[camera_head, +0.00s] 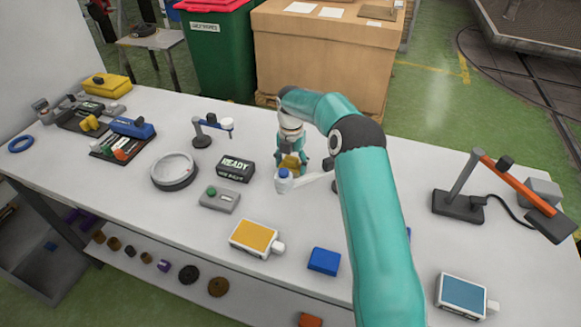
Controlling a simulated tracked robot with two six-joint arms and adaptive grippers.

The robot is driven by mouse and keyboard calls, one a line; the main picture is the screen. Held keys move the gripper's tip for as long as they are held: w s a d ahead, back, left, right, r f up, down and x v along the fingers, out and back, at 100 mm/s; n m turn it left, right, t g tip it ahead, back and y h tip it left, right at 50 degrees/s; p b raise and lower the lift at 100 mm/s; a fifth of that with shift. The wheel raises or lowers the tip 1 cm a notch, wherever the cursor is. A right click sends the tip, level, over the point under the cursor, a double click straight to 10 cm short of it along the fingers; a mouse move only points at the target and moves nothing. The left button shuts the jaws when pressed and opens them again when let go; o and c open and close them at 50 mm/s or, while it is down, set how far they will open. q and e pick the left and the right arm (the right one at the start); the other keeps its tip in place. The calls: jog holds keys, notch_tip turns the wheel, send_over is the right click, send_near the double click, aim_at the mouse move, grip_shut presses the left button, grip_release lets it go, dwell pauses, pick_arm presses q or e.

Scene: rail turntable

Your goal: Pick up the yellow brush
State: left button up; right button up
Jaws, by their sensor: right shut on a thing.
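My right arm reaches in from the lower right and bends down over the middle of the white table (330,215). Whether the brush touches the table or the bottle cannot be told. My left gripper is not in view.
Left of the gripper are a READY sign (236,168), a green-button box (219,199) and a round dish (174,171). In front are a yellow-topped box (253,237) and a blue box (324,261). An orange-armed lamp (512,181) stands at the right.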

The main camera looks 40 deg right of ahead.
aim_at(291, 158)
notch_tip(291, 158, up, 11)
jog(key=shift+r, duration=0.1)
notch_tip(291, 158, up, 8)
jog(key=p, duration=0.2)
